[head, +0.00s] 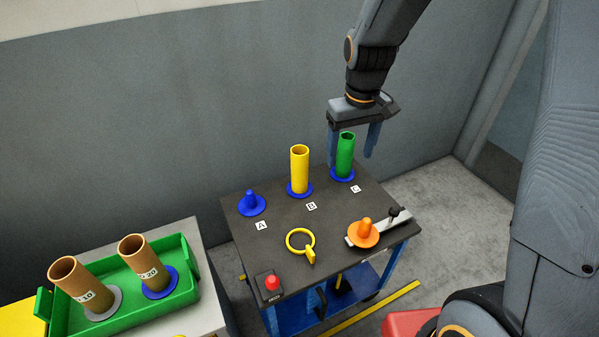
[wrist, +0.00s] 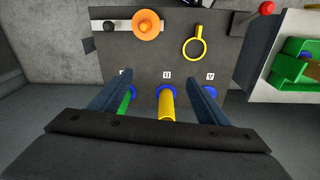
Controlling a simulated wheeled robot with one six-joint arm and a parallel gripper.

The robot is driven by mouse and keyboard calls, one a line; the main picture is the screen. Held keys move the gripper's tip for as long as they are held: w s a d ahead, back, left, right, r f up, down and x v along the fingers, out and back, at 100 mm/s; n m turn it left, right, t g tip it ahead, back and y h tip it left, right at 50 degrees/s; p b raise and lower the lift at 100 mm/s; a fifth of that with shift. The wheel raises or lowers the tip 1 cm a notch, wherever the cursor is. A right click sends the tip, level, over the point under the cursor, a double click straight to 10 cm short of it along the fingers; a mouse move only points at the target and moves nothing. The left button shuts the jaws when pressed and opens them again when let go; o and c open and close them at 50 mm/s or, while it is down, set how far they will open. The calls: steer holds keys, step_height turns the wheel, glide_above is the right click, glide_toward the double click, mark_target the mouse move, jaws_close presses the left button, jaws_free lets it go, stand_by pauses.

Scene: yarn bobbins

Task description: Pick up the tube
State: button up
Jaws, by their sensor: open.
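A yellow tube (head: 299,170) stands upright on a blue base at label B, and a green tube (head: 345,155) stands upright on a blue base at label C. My gripper (head: 351,160) is open and empty, pointing down behind the green tube in the head view. In the wrist view, the yellow tube (wrist: 167,105) shows between my open fingers (wrist: 160,80). There the left finger partly hides the green tube (wrist: 125,103). Two brown tubes, left (head: 83,285) and right (head: 146,262), lean in a green tray (head: 190,252). I cannot tell which tube is meant.
The dark cart top (head: 275,222) holds an empty blue peg (head: 252,203) at A, a yellow ring (head: 300,240), an orange peg disc (head: 363,233) and a red button (head: 271,283). A grey wall (head: 150,120) stands behind. The cart's middle has bare room.

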steer(key=w+a+f+n+b, duration=0.25)
steer(key=w+a+f, duration=0.25)
steer(key=w, duration=0.5)
steer(key=n+g+b, duration=0.1)
steer(key=n, duration=0.2)
glide_above(299, 165)
steer(key=w, duration=0.3)
steer(key=f, duration=0.9)
steer(key=shift+s+d, duration=0.15)
steer(key=shift+d, duration=0.1)
steer(key=shift+a+f+n, duration=0.2)
steer(key=shift+f+n, duration=0.05)
steer(key=shift+f, duration=0.3)
steer(key=shift+w+d+f+p, duration=0.15)
steer(key=shift+f+p, duration=0.45)
steer(key=shift+f, duration=1.2)
steer(key=shift+w+a+f+p, duration=0.1)
steer(key=shift+f+p, duration=0.5)
steer(key=shift+f, duration=1.15)
steer(key=c, duration=1.1)
steer(key=shift+r+b, duration=1.3)
steer(key=shift+r, duration=3.75)
